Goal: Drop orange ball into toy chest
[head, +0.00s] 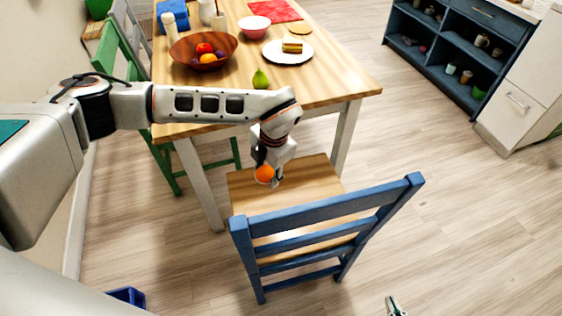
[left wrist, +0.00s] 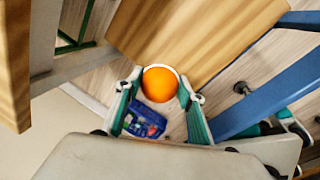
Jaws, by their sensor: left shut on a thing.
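The orange ball (head: 264,174) is held between the fingers of my left gripper (head: 268,179), above the wooden chair seat. In the left wrist view the ball (left wrist: 159,84) sits between the two green-padded fingertips (left wrist: 160,88). A blue open box (head: 127,297), which looks like the toy chest, shows partly at the bottom left of the head view. The left wrist view shows the blue box (left wrist: 130,117) on the floor with small coloured things inside, partly hidden by my gripper. My right gripper (head: 394,306) shows only its tip at the bottom edge.
A blue chair (head: 290,188) stands under the arm, its backrest nearest me. The wooden table (head: 330,85) behind it holds a fruit bowl (head: 203,51), a plate (head: 287,51) and a pear (head: 261,79). Floor at the right is clear up to the blue shelving (head: 455,60).

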